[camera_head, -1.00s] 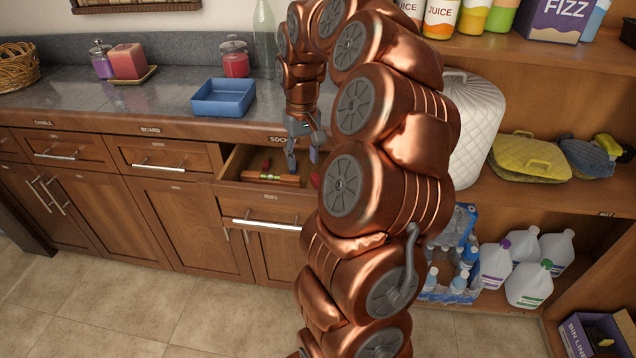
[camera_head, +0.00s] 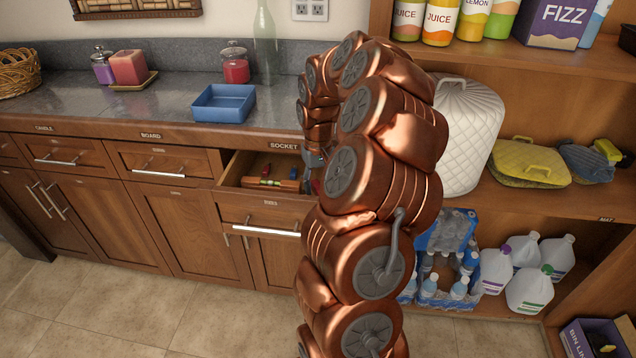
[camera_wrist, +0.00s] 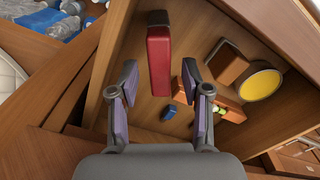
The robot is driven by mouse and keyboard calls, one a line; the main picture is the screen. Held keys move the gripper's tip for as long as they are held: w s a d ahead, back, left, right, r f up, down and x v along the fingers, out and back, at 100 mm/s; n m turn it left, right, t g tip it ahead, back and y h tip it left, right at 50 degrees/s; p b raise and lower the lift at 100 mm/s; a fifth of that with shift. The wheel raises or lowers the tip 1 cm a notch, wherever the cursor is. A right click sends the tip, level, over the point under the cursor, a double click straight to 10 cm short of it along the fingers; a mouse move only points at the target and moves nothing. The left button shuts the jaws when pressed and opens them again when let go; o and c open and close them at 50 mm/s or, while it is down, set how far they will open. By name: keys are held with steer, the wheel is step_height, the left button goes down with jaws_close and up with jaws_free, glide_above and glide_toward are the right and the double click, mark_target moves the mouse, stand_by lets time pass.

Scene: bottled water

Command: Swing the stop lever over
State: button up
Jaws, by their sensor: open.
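I cannot make out a stop lever for certain in either view. My gripper (camera_wrist: 159,82) is open over the open tools drawer (camera_head: 260,210), with nothing between its fingers in its grasp. A red bar-shaped thing (camera_wrist: 159,58) stands out in the wrist view, ahead of and between the two fingertips; I cannot tell whether they touch it. In the head view my arm hides most of the gripper and the drawer's right end.
The drawer also holds a level-like tool (camera_head: 272,183), a yellow-faced round thing (camera_wrist: 260,82) and a small blue thing (camera_wrist: 168,112). A blue tray (camera_head: 223,104) sits on the counter above. Wrapped water bottles (camera_head: 440,285) and jugs (camera_head: 530,290) stand at right.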

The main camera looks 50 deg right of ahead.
steer(key=shift+f, duration=0.15)
jaws_close()
stand_by(0.4)
steer(key=shift+a+n, duration=0.1)
steer(key=shift+n, duration=0.2)
steer(key=shift+w+a+n+b, duration=0.1)
steer(key=shift+a+n+b, duration=0.2)
steer(key=shift+n, duration=1.05)
steer(key=shift+w+a+n+b, duration=0.1)
steer(key=shift+a+n, duration=0.25)
steer(key=shift+n, duration=1)
jaws_free()
